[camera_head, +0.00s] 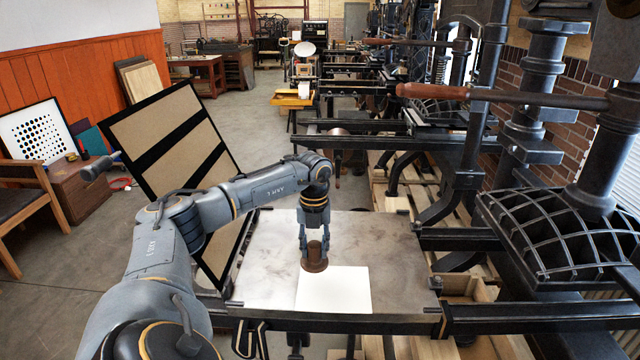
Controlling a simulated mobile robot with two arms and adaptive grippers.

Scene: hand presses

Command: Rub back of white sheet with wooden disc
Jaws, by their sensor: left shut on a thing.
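A white sheet (336,290) lies flat on the grey metal bed (388,243) of a press, near its front edge. My left gripper (314,250) reaches down from above and is shut on the upright handle of a brown wooden disc (314,265). The disc stands upright at the sheet's far left corner. It overlaps the sheet's far edge in the picture; whether it presses on the paper cannot be told. My right gripper is not in view.
A tilted black frame with tan panels (165,138) stands left of the bed, behind my left arm. A black press with a wooden-handled bar (500,97) rises on the right. The bed around the sheet is clear.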

